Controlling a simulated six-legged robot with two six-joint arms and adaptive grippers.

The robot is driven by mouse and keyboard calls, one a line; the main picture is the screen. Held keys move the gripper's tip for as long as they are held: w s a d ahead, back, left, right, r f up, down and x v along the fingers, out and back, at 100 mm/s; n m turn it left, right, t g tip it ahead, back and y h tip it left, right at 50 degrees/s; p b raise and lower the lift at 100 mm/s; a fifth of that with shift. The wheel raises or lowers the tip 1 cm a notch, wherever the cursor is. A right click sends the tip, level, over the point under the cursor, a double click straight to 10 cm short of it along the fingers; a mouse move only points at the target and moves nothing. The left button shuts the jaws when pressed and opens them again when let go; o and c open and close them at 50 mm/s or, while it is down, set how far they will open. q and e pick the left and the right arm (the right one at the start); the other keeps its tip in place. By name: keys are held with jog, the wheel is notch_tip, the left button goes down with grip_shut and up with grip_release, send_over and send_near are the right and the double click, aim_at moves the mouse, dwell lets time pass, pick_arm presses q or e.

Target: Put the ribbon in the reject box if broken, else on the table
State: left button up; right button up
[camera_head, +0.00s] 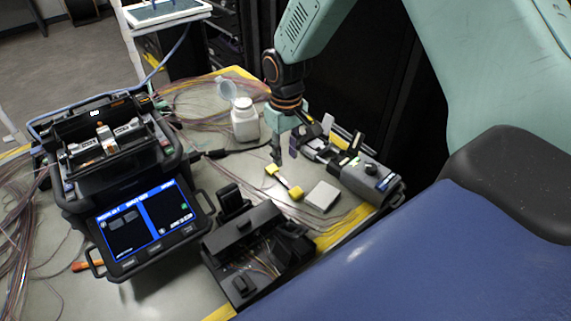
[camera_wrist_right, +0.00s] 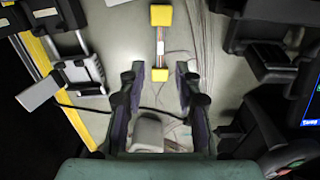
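The ribbon (camera_head: 284,181) is a short strip with a yellow block at each end, lying on the table. In the right wrist view the ribbon (camera_wrist_right: 160,46) runs between its two yellow blocks; I see no clear gap, but it is too small to judge fine damage. My right gripper (camera_head: 284,157) is open and empty, just above and behind the ribbon's far yellow end. In the wrist view its fingers (camera_wrist_right: 160,75) stand on either side of the near yellow block, not touching it. A black box (camera_head: 238,240) with thin fibres in it stands in front; I cannot tell whether it is the reject box.
The splicer (camera_head: 125,190) with a lit screen stands left. A white bottle (camera_head: 245,122) with open lid is behind the ribbon. A small grey block (camera_head: 322,195) and a dark grey device (camera_head: 372,180) lie right. Loose fibres cross the table (camera_head: 190,292).

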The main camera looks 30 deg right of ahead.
notch_tip(320, 180, up, 4)
jog(key=shift+d+f, duration=0.1)
jog(key=shift+f, duration=0.15)
jog(key=shift+r, duration=0.1)
dwell(0.4)
